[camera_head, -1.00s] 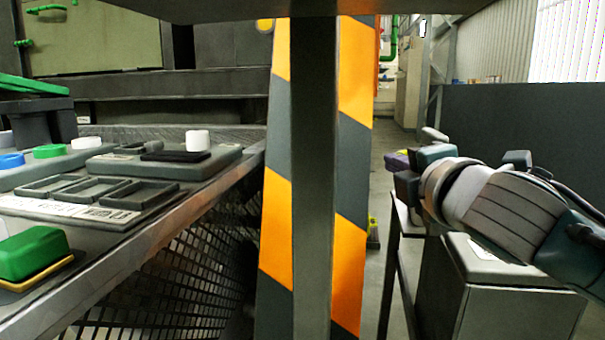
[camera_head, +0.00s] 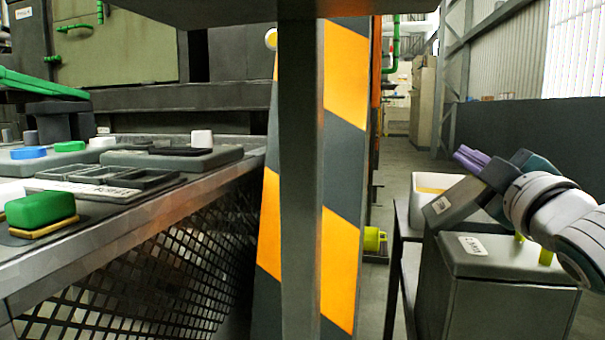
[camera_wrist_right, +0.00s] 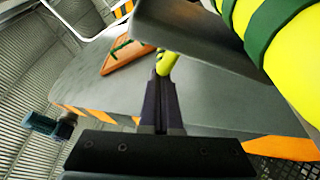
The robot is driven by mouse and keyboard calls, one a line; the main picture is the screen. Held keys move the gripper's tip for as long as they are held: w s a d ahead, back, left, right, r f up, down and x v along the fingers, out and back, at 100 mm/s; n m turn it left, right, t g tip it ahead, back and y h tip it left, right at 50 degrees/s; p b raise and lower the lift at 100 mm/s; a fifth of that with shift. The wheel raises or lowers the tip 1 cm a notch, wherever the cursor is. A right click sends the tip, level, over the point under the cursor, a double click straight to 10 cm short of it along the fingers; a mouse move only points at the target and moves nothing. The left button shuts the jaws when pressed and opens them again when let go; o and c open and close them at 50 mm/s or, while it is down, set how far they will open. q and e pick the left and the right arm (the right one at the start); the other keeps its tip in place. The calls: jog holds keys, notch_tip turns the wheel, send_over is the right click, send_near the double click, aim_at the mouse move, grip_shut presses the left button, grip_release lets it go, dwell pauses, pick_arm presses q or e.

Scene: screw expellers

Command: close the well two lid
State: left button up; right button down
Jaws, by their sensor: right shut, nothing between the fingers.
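Two grey boxes with labelled lids stand at the right in the head view. The nearer box's lid (camera_head: 510,258) lies flat over it. Behind it, a tilted grey lid (camera_head: 455,205) stands raised beside an open, pale compartment (camera_head: 436,181). The labels are too small to tell which is well two. My right gripper (camera_head: 468,158), with purple fingers, is shut and empty, above the tilted lid. In the right wrist view, its fingers (camera_wrist_right: 160,100) are together, their tips near a yellow rod (camera_wrist_right: 165,62); contact is unclear. My left gripper is out of view.
A grey bench with a green block (camera_head: 42,208) and shallow trays (camera_head: 110,178) is at the left. An orange-and-grey striped post (camera_head: 343,170) stands in the middle. In the right wrist view, a thick yellow pipe with green bands (camera_wrist_right: 238,15) is close by.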

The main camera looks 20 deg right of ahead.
jog(key=shift+s+d+f+m+h, duration=0.15)
jog(key=shift+s+d+f+m, duration=0.2)
jog(key=shift+d+m, duration=0.15)
jog(key=shift+s+d+f+m+h, duration=0.2)
jog(key=shift+s+d+m, duration=0.15)
jog(key=shift+d, duration=0.2)
jog(key=shift+s+d+f, duration=0.1)
jog(key=shift+d+f, duration=0.1)
jog(key=shift+d, duration=0.05)
jog(key=shift+s+d+f, duration=0.2)
jog(key=shift+d, duration=0.15)
jog(key=shift+s+f, duration=0.1)
